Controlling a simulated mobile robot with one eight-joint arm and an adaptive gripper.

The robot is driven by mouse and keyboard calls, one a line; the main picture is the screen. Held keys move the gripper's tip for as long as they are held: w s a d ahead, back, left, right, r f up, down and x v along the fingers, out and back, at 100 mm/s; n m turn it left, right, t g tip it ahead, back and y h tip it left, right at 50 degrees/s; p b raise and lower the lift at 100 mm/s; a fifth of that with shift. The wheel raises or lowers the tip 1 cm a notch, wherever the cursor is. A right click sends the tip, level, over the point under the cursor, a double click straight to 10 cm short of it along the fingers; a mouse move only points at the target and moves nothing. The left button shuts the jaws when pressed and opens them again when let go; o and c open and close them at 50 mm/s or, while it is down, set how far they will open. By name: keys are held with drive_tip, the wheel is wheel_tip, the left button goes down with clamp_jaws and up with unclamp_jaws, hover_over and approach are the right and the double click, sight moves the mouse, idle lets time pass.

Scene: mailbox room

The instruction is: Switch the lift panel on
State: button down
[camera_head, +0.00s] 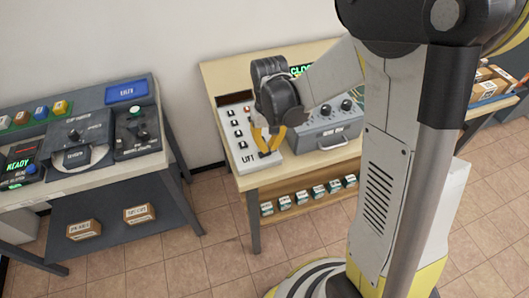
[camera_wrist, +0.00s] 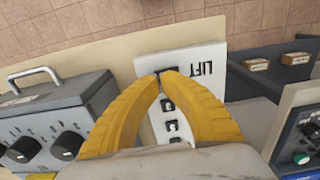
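The lift panel (camera_head: 246,157) is a white plate marked LIFT on the wooden bench, with a column of small black switches and a small red light at its far end. In the wrist view the panel (camera_wrist: 212,92) appears upside down. My gripper (camera_head: 265,152) is over the panel's near end, beside the LIFT lettering. In the wrist view its yellow fingers (camera_wrist: 163,72) arch together and their tips meet over the switch nearest the lettering. The tips cover most of that switch. I cannot tell whether they touch it.
A grey box (camera_head: 325,134) with knobs and a handle stands close beside the panel. A grey table (camera_head: 88,172) with other controls is at left, with a floor gap between. Small boxes (camera_head: 308,196) line the bench's lower shelf.

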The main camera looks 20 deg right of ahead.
sight(268, 152)
drive_tip(key=shift+f+b, duration=0.7)
drive_tip(key=shift+f, duration=0.2)
drive_tip(key=shift+r, duration=0.15)
drive_tip(key=shift+r+p, duration=2.6)
drive_tip(key=shift+r, duration=0.8)
drive_tip(key=shift+r, duration=0.15)
drive_tip(key=s+r+t+b, duration=0.1)
drive_tip(key=s+r+t, duration=0.6)
drive_tip(key=s+r, duration=0.5)
drive_tip(key=shift+s+r+b, duration=0.3)
drive_tip(key=shift+s+r, duration=0.1)
